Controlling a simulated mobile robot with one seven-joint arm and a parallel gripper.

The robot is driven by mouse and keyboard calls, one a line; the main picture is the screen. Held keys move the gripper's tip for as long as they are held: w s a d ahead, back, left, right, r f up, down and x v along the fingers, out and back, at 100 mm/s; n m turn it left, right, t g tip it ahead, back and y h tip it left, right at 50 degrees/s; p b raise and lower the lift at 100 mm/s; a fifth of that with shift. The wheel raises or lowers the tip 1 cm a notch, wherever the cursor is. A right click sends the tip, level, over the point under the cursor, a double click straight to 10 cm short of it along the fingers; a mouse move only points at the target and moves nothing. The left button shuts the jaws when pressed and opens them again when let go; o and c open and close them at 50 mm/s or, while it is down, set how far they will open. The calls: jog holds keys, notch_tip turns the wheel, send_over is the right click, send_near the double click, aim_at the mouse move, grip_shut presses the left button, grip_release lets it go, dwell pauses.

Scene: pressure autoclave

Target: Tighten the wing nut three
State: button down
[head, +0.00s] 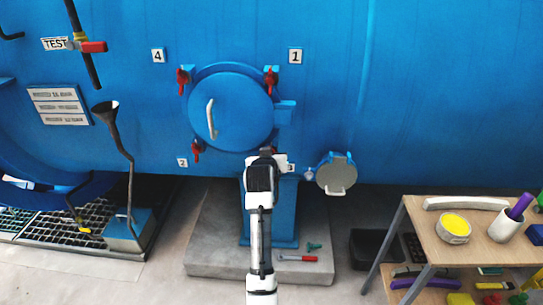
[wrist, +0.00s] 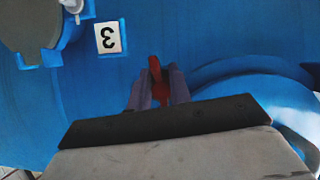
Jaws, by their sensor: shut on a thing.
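The round blue door (head: 235,105) of the autoclave is closed, with a pale handle on its left side. Red wing nuts sit around its rim near labels 4, 1 and 2. Label 3 (head: 291,168) is at the lower right, partly seen beside my arm; it shows upside down in the wrist view (wrist: 108,38). My gripper (head: 265,155) is at the door's lower right rim. In the wrist view my gripper (wrist: 158,90) is shut on the red wing nut three (wrist: 155,68), whose tip shows between the fingers. In the head view my arm hides this nut.
A small round grey hatch (head: 337,175) hangs open to the right of label 3. A red-handled tool (head: 297,258) and a green item (head: 314,246) lie on the concrete plinth (head: 215,245). A wooden table (head: 430,240) with tape and a cup stands at the right.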

jog(key=shift+m+y, duration=0.5)
jog(key=shift+m, duration=0.1)
jog(key=shift+a, duration=0.1)
jog(key=c, duration=1.6)
grip_release()
jog(key=shift+o, duration=0.2)
jog(key=b+v, duration=0.2)
jog(key=v, duration=1.1)
jog(key=shift+s+r, duration=0.15)
jog(key=shift+s, duration=0.2)
jog(key=shift+r, duration=0.1)
